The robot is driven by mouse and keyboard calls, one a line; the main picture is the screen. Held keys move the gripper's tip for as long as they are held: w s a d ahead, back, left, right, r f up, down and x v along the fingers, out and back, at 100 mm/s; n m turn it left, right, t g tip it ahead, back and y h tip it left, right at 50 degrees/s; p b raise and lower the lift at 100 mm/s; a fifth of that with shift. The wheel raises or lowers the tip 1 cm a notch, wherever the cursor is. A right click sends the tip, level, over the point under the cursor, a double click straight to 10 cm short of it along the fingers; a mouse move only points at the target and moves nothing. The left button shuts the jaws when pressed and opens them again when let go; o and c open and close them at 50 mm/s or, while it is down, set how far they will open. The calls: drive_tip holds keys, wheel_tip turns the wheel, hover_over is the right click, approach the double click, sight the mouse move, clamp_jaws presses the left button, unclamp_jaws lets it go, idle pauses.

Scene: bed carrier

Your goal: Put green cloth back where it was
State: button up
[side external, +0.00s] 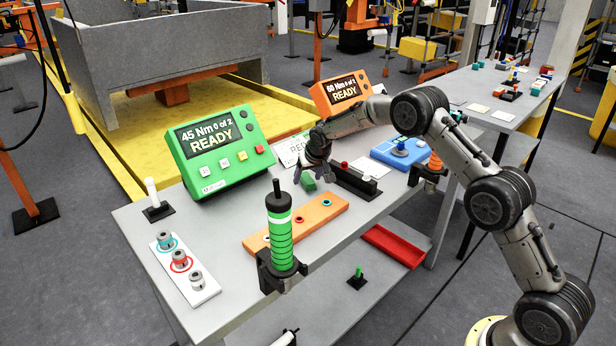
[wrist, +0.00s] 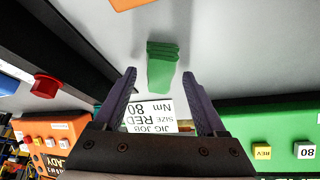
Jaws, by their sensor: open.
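The green cloth (side external: 308,182) is a small folded bundle on the grey table, between the orange tray and the white sign. In the wrist view the cloth (wrist: 162,68) lies ahead of the fingertips, roughly centred between them. My gripper (side external: 313,171) points down just above and beside the cloth. In the wrist view my gripper (wrist: 159,73) has its two dark fingers wide apart with nothing held between them. I cannot tell the exact height of the fingertips above the cloth.
A white job sign (side external: 292,148) stands behind the cloth. A dark rail block (side external: 352,182) with a red button is close on the right. An orange strip with holes (side external: 320,212) lies in front. The green controller (side external: 222,152) and orange controller (side external: 340,92) read READY.

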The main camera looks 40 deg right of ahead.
drive_tip(key=s+f+v, duration=0.1)
drive_tip(key=s+v, duration=0.1)
drive_tip(key=v, duration=1.9)
drive_tip(key=s+a+r+n, duration=0.25)
drive_tip(key=s+r, duration=0.35)
drive_tip(key=s, duration=0.6)
drive_tip(key=s+a+f+n+y, duration=0.1)
drive_tip(key=s+a, duration=0.1)
drive_tip(key=s, duration=1)
drive_tip(key=s+a+f+n+y, duration=0.1)
drive_tip(key=s+a, duration=0.2)
drive_tip(key=s, duration=1)
drive_tip(key=shift+s+a+f, duration=0.25)
drive_tip(key=shift+f, duration=0.05)
